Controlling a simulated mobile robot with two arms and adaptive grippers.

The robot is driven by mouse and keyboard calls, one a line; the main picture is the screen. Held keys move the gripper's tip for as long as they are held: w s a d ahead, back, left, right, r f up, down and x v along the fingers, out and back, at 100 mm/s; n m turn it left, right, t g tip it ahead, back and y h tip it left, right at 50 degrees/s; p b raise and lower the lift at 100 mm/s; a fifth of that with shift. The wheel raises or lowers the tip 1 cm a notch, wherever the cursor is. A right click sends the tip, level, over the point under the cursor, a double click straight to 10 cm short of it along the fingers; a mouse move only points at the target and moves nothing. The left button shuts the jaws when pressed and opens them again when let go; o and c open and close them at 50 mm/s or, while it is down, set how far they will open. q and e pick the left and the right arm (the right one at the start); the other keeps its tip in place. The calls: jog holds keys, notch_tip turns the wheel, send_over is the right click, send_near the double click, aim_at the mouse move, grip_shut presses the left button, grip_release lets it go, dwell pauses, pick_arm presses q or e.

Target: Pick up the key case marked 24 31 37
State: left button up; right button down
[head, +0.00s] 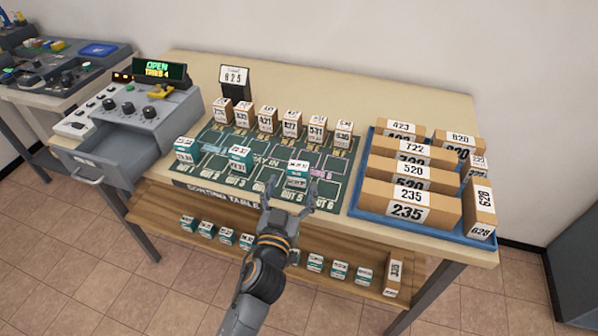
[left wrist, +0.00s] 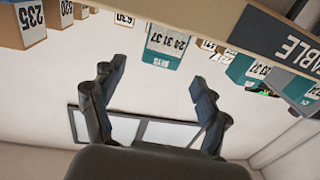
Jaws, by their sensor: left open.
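The key case marked 24 31 37 (left wrist: 171,42) is a teal and white block, seen upside down in the left wrist view, just beyond my fingertips. In the head view, a teal and white case (head: 297,171) stands on the front right part of the green sorting mat (head: 262,188), right ahead of my left gripper; its marking is too small to read there. My left gripper (head: 291,190) is open and empty at the table's front edge, its fingers apart in the left wrist view (left wrist: 156,70). My right gripper is out of view.
Other teal cases (head: 240,157) (head: 185,149) stand to the left on the mat, with a row of brown boxes (head: 291,123) behind. A blue tray (head: 362,172) of larger boxes is at right. A grey machine with an open drawer (head: 110,160) is at left. More cases line the shelf below.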

aim_at(296, 174)
pick_arm(q)
jog(key=x, duration=0.5)
jog(key=shift+w+f+p, duration=0.1)
jog(key=shift+w+p, duration=0.05)
jog(key=shift+p, duration=0.25)
jog(key=c, duration=1.3)
